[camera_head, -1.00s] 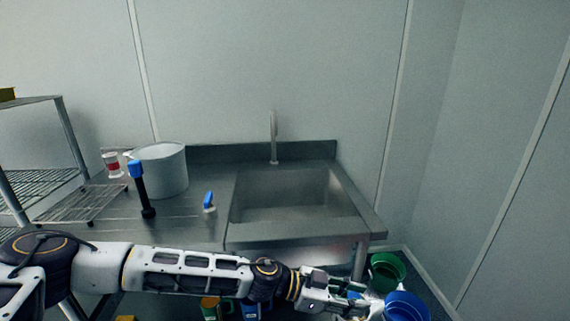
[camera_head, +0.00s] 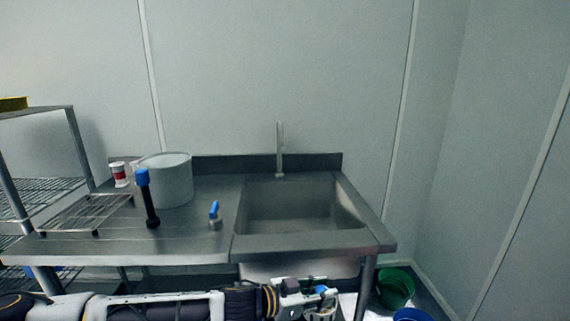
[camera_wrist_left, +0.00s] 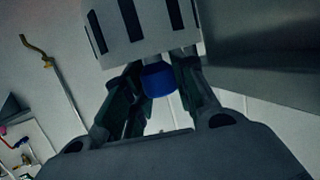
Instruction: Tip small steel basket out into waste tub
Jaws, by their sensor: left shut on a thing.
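My left gripper (camera_head: 318,296) is low in the head view, in front of the sink bench. In the left wrist view its fingers (camera_wrist_left: 158,92) are closed around a blue handle (camera_wrist_left: 158,80). The handle joins a pale grey slotted body (camera_wrist_left: 130,22), which looks like the small steel basket; its inside is hidden. A green tub (camera_head: 395,288) stands on the floor right of the bench. A blue tub (camera_head: 411,315) is partly cut off by the bottom edge. I cannot tell which is the waste tub. My right gripper is out of view.
A steel bench with a sink (camera_head: 300,210) and upright tap (camera_head: 280,150) stands ahead. On it are a white bucket (camera_head: 172,182), a blue-topped black tool (camera_head: 147,198), a small blue-handled item (camera_head: 215,215) and a wire rack (camera_head: 85,213). Walls close the right side.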

